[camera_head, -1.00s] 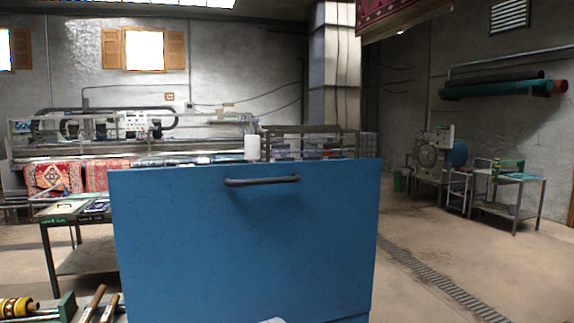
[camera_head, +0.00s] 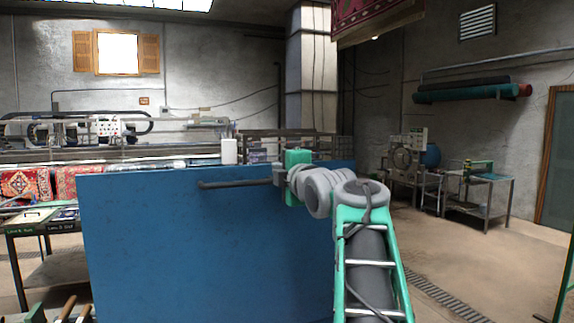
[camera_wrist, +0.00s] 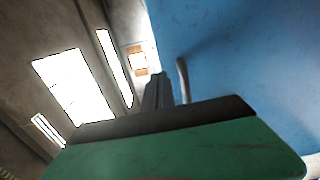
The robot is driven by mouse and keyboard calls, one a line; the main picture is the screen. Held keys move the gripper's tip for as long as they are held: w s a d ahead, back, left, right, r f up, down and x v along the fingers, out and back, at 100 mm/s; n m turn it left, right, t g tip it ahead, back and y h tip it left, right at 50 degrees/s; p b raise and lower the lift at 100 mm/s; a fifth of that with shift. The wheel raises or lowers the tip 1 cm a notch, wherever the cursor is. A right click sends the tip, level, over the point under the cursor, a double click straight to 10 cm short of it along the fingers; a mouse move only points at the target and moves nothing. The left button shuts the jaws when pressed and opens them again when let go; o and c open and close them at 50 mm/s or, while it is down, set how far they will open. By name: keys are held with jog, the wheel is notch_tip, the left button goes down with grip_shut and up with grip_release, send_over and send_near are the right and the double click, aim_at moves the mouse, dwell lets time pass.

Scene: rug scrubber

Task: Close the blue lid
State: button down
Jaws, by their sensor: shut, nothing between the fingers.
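The blue lid (camera_head: 180,245) stands raised as a large upright panel in the head view, with a dark bar handle (camera_head: 230,184) near its top edge. My gripper (camera_head: 278,175) is at the right end of the handle, close to the lid's upper part. In the wrist view the lid (camera_wrist: 245,55) fills the upper right. My gripper's grey fingers (camera_wrist: 158,88) are together and empty, beside the handle (camera_wrist: 183,78). I cannot tell whether they touch the handle or the lid. My arm covers the lid's right side.
A white bottle (camera_head: 229,151) shows behind the lid's top edge. A long machine with red rugs (camera_head: 25,183) stands behind. The floor to the right (camera_head: 480,255) is clear up to a metal table (camera_head: 488,180).

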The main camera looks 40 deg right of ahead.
jog(key=p+x, duration=0.2)
jog(key=x, duration=0.2)
jog(key=shift+w+d+r, duration=0.1)
jog(key=shift+w, duration=0.3)
jog(key=shift+w+d, duration=0.1)
jog(key=shift+w, duration=0.3)
